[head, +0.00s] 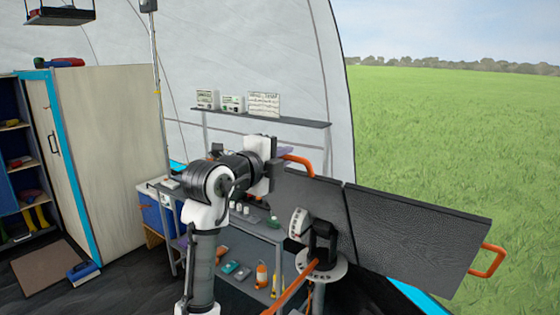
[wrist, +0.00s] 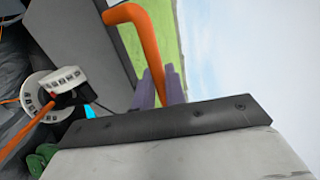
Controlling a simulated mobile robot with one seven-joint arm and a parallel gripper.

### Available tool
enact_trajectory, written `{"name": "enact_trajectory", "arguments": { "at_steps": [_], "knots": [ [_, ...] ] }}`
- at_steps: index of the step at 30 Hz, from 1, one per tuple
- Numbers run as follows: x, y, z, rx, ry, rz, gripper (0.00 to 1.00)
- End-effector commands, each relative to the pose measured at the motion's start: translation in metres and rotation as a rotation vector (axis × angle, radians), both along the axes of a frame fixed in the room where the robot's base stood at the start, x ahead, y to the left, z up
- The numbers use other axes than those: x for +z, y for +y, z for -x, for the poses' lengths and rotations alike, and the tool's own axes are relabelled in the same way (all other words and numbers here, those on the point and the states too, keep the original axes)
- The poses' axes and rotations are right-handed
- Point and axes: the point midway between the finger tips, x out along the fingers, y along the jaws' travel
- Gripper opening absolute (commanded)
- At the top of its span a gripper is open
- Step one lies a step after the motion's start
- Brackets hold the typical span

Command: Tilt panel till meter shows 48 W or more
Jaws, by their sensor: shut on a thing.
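The dark solar panel (head: 410,225) has two sections on a post and leans, with an orange handle at each end. My gripper (head: 284,155) is at the left handle (head: 300,160). In the wrist view, the purple fingers of my gripper (wrist: 160,84) are shut on the orange handle (wrist: 137,22), beside the panel's grey back (wrist: 80,45). A white drum-shaped dial (head: 298,222) and a white scale disc (head: 325,268) sit at the panel's mount; both also show in the wrist view. I cannot read any wattage, nor tell which part is the meter.
A grey workbench (head: 255,227) with small items stands behind my arm, left of the panel. A shelf (head: 260,118) with boxes is on the tent wall. An orange bar (head: 290,290) extends from the mount toward the front. Open grass (head: 450,110) lies beyond the panel.

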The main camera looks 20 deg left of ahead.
Motion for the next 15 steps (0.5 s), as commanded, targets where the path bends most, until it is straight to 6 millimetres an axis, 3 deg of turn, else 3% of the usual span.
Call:
{"name": "enact_trajectory", "arguments": {
  "at_steps": [7,8,11,15],
  "knots": [
    [0.0008,-0.0002,0.0001,0.0,-0.002,0.001,0.0],
    [0.0007,-0.0001,0.0001,0.0,-0.002,0.001,0.15],
    [0.0006,0.0,0.0002,0.0,-0.002,0.001,0.28],
    [0.0004,0.0001,0.0002,0.0,-0.001,0.0,0.3]
  ]
}}
